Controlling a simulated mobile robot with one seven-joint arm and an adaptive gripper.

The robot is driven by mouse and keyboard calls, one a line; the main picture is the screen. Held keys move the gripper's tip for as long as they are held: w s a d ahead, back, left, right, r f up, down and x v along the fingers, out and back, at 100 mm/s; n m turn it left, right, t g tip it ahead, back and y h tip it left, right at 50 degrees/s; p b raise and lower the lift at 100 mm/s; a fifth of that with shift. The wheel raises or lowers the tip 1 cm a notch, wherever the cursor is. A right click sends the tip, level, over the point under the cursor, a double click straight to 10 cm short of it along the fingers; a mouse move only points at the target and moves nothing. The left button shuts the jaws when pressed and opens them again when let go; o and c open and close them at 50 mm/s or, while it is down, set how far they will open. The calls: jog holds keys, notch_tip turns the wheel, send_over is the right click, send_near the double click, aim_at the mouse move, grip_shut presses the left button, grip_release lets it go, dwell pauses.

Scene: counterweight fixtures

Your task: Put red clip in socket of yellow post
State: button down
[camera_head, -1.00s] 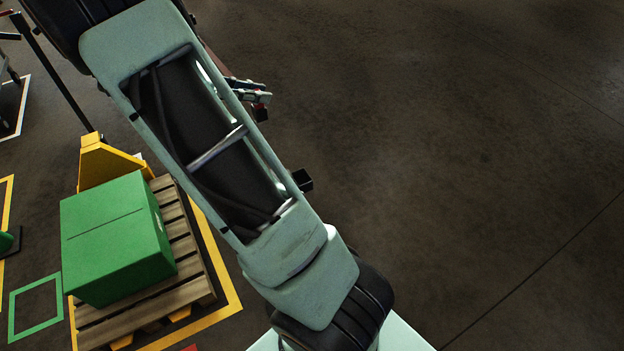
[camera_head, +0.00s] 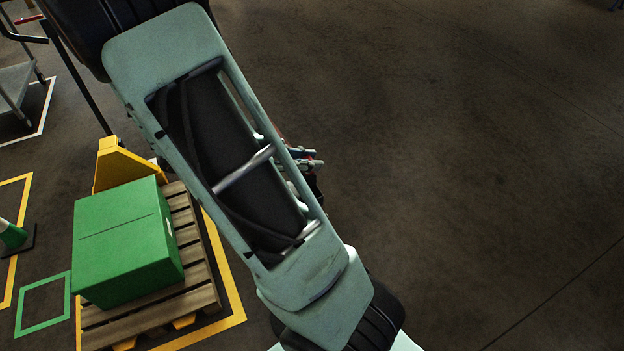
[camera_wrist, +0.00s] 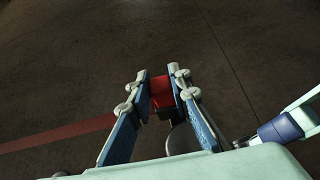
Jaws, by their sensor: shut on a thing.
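The red clip (camera_wrist: 161,92) is between the blue-padded fingers of my gripper (camera_wrist: 160,78) in the wrist view. The gripper is shut on it near the fingertips. Dark floor lies behind the clip. In the head view my gripper (camera_head: 312,160) only partly shows past the right edge of my arm, and the arm hides most of it. I make out no yellow post or socket in either view.
A green box (camera_head: 125,240) sits on a wooden pallet (camera_head: 200,295) at left, with a yellow pallet jack (camera_head: 122,165) behind. A grey cart (camera_head: 15,90) stands at the far left. Open dark floor fills the right. A red floor stripe (camera_wrist: 60,136) crosses the wrist view.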

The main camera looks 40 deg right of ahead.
aim_at(312, 180)
jog(key=shift+s+f, duration=0.55)
jog(key=shift+f, duration=0.05)
jog(key=shift+s+f, duration=0.2)
jog(key=shift+f, duration=0.8)
jog(key=shift+s+f, duration=0.15)
jog(key=shift+f, duration=0.8)
jog(key=shift+f, duration=0.2)
jog(key=c, duration=1.8)
grip_release()
jog(key=shift+r, duration=0.1)
jog(key=shift+r, duration=0.15)
jog(key=v, duration=1.2)
